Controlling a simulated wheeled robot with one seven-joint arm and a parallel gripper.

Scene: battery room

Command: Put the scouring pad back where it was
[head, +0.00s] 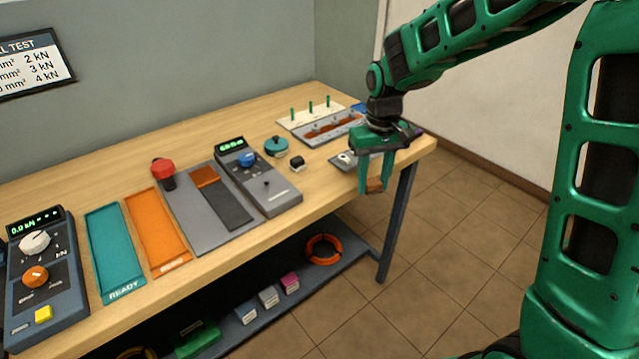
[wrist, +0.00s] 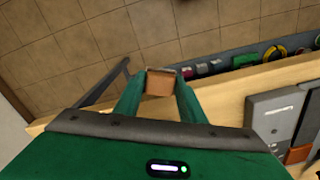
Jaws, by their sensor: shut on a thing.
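The scouring pad, a small brown block (head: 376,186), is between the two green fingertips of my gripper (head: 374,180). In the wrist view the pad (wrist: 160,83) shows its brown face with a paler, greyish edge, and the fingers are shut on its two sides. My gripper points down at the right front edge of the wooden bench (head: 120,180).
A grey meter (head: 270,190), a teal round pot (head: 276,146) and a small black-and-white item (head: 297,163) stand left of my gripper. A rack with green pegs (head: 311,111) is behind. A lower shelf (head: 340,263) holds small boxes and an orange ring (head: 324,249).

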